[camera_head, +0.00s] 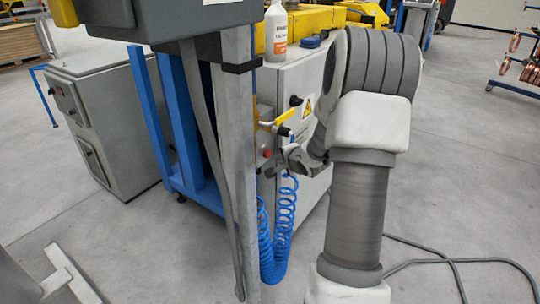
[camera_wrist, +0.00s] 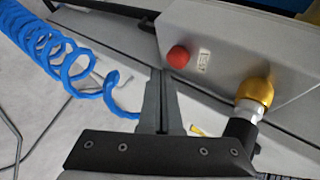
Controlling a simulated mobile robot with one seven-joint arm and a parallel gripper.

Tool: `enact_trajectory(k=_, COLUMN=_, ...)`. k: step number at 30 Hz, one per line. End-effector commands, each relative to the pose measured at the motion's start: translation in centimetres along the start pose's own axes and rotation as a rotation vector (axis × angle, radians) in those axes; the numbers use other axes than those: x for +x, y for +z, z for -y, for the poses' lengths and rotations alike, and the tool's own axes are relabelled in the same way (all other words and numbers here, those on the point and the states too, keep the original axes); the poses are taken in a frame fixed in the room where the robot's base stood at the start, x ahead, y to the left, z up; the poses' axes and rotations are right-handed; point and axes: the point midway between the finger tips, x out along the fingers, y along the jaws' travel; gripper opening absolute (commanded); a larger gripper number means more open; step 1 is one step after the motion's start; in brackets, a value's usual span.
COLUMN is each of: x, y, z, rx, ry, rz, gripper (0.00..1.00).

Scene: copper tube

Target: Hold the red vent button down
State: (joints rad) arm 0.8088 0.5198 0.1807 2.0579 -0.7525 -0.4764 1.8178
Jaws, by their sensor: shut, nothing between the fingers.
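The red vent button (camera_wrist: 178,57) is a round red knob on the face of a grey box in the wrist view, beside a small white label. My gripper (camera_wrist: 162,74) is shut and empty. In the wrist view its fingertips lie just below and left of the button, with a gap in the picture. The frames do not show clearly how far the tips are from the box face.
A brass fitting (camera_wrist: 255,89) juts from the box right of the button. Blue coiled hoses (camera_head: 274,235) hang below. A yellow lever (camera_head: 285,115) sits above. A grey post (camera_head: 238,150) stands left of my gripper, and a white bottle (camera_head: 276,32) stands on the cabinet (camera_head: 318,95).

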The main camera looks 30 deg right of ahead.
Motion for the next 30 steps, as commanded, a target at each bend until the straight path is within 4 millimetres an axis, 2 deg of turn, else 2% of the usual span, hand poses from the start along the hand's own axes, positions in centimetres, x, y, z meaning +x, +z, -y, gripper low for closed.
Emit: enact_trajectory(k=30, x=0.60, y=0.43, z=0.44, rx=0.000, ry=0.000, rz=0.000, gripper=0.00)
